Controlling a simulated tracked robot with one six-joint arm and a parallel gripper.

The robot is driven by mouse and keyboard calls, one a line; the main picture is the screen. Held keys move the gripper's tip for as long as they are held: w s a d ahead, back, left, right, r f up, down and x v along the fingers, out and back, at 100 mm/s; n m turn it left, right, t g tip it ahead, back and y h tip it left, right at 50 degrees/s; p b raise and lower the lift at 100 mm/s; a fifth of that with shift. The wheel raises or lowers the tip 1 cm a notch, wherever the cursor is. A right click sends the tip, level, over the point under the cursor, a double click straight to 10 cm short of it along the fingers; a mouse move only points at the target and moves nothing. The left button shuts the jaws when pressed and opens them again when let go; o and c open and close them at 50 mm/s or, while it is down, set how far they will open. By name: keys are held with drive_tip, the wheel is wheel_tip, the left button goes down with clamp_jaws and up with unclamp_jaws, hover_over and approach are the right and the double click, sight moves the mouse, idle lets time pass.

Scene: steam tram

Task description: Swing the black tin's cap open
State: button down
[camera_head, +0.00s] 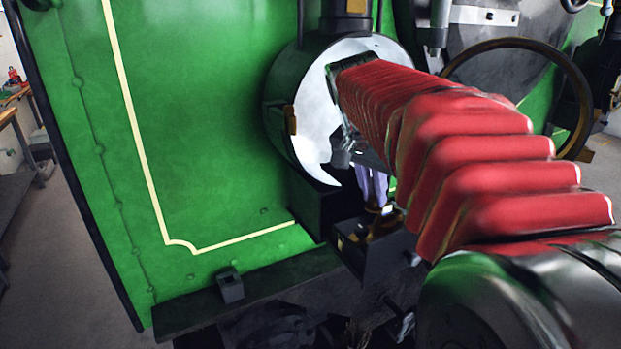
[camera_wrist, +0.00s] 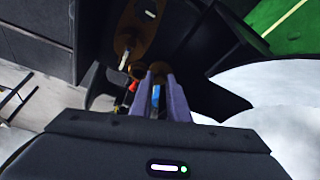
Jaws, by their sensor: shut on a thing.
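The black tin (camera_head: 372,262) appears as a dark box low beside the green wall, below my arm in the head view. A brass-coloured part (camera_head: 382,222) sits at its top; it looks like the cap, but it is small and partly covered. My gripper (camera_head: 375,203) points down at this part, its pale purple fingers close together. In the wrist view, my gripper (camera_wrist: 158,78) is shut, with brass colour at its fingertips. The fingers and the dark picture hide the exact grip and the cap's angle.
A green panel (camera_head: 200,130) stands at the left, with a dark ledge (camera_head: 250,290) along its foot. A round black-and-white housing (camera_head: 312,105) is close behind my wrist. A large hand wheel (camera_head: 575,75) stands at the right. Open floor shows at the far left.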

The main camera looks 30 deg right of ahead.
drive_tip(key=shift+w+m+g, duration=0.25)
drive_tip(key=shift+m+g, duration=0.05)
drive_tip(key=shift+m, duration=0.4)
drive_tip(key=shift+w+m+g, duration=0.25)
drive_tip(key=shift+m+g, duration=0.05)
drive_tip(key=shift+m, duration=0.4)
drive_tip(key=c, duration=1.7)
unclamp_jaws()
drive_tip(key=shift+s, duration=0.15)
